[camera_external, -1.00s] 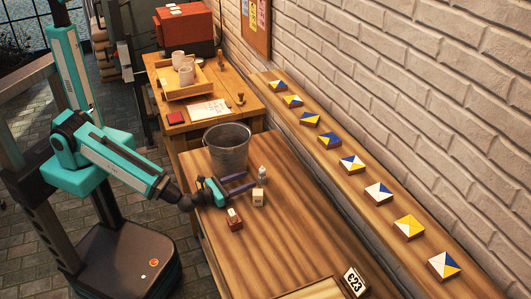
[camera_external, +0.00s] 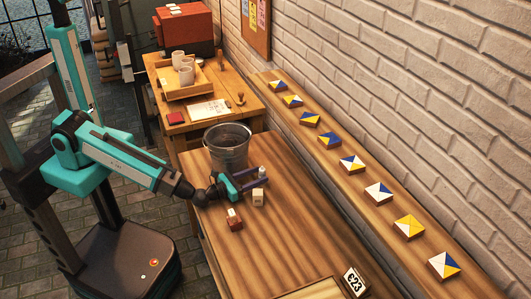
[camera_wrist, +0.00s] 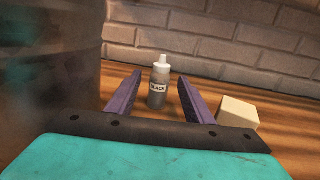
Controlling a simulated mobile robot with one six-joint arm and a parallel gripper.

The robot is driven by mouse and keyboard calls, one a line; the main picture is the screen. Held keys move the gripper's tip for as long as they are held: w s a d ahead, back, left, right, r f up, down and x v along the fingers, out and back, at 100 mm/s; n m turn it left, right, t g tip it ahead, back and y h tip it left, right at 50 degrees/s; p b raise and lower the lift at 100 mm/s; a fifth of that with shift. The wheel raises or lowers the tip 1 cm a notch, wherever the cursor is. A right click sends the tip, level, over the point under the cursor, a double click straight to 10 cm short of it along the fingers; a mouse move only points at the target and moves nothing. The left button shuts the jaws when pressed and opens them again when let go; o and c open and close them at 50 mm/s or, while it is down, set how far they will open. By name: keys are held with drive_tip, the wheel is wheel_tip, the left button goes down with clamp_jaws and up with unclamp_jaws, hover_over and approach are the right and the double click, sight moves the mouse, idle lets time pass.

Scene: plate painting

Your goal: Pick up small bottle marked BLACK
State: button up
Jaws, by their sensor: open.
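The small bottle marked BLACK (camera_wrist: 158,88) stands upright on the table in the wrist view, grey with a white cap and a white label. It shows between the fingers of my gripper (camera_wrist: 156,98), near their tips. In the external view my gripper (camera_external: 257,179) is low over the table, its purple fingers open around the bottle (camera_external: 262,171), with only its upper part clear of the fingers. Whether the fingers touch the bottle cannot be told. Nothing is held.
A metal bucket (camera_external: 228,148) stands close behind my gripper. A cream block (camera_external: 258,198) sits just in front of the bottle. A red-brown block (camera_external: 234,222) with a pale top is nearer. The table's right side is clear up to the tiled ledge (camera_external: 335,147).

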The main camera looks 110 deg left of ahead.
drive_tip(key=c, duration=1.1)
drive_tip(key=shift+d+r, duration=0.1)
drive_tip(key=shift+r, duration=0.05)
drive_tip(key=shift+c, duration=0.2)
drive_tip(key=shift+d+r+b, duration=0.1)
drive_tip(key=shift+r+b, duration=0.3)
drive_tip(key=shift+b, duration=0.05)
wheel_tip(320, 180, up, 6)
drive_tip(key=b, duration=0.1)
drive_tip(key=w+d+b, duration=0.2)
drive_tip(key=d+b, duration=0.1)
drive_tip(key=d, duration=1.6)
drive_tip(key=shift+d, duration=0.25)
